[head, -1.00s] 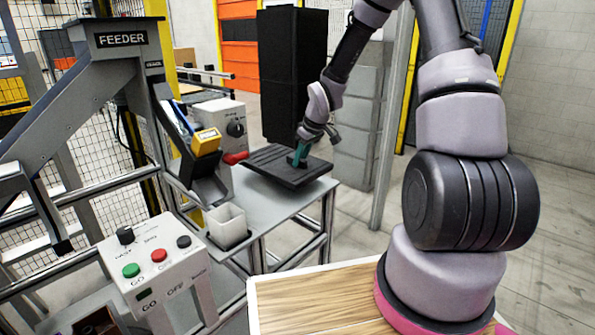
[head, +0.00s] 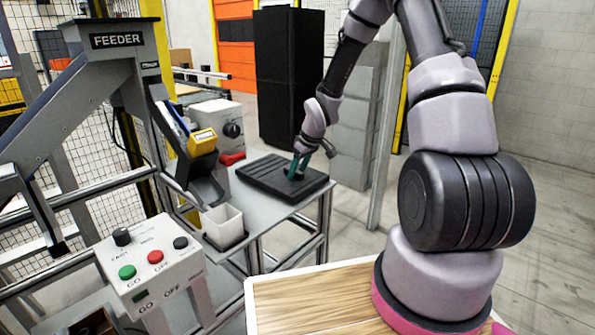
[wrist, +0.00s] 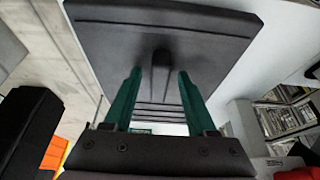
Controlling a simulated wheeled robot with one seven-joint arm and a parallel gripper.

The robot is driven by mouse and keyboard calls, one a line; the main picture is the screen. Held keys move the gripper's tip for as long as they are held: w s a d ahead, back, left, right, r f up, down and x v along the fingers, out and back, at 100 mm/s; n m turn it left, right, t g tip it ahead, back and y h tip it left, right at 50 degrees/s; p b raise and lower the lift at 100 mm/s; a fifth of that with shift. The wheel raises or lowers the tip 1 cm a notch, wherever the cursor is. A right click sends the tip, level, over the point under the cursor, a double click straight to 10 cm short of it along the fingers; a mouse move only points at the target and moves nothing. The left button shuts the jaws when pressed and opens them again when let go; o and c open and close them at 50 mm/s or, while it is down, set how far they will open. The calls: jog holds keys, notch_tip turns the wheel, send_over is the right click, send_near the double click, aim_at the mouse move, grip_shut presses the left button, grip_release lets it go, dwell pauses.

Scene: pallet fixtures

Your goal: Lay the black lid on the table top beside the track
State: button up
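The black lid (head: 262,180) lies on the grey table top (head: 267,213), close to the table's right edge. It looks flat, with ribs across its upper face. The wrist view shows the lid (wrist: 215,45) filling the upper middle, with a raised handle (wrist: 160,58) at its centre. My gripper (head: 299,165) is over the lid. In the wrist view its two teal fingers (wrist: 160,85) stand apart on either side of the handle, with a gap. A sloping chute (head: 206,186) from the feeder ends left of the lid; I cannot tell whether this is the track.
A white open bin (head: 223,226) stands on the table in front of the chute. A control box with buttons (head: 150,262) is at front left. Bare table lies in front of the lid.

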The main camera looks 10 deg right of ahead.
jog(key=s+d+r+m+h, duration=0.15)
jog(key=s+r, duration=0.25)
jog(key=r, duration=0.6)
jog(key=s+d+r+m+h, duration=0.1)
jog(key=s+d+r, duration=0.3)
jog(key=r, duration=0.5)
jog(key=s+r+m+t+y, duration=0.1)
jog(key=s+r+m, duration=0.3)
jog(key=s+r, duration=0.4)
jog(key=s+r+m+t+y, duration=0.1)
jog(key=s+r+m, duration=0.4)
jog(key=s, duration=0.8)
notch_tip(320, 180, up, 4)
jog(key=shift+s+f+t, duration=0.1)
jog(key=shift+s+t, duration=0.15)
jog(key=shift+t, duration=0.35)
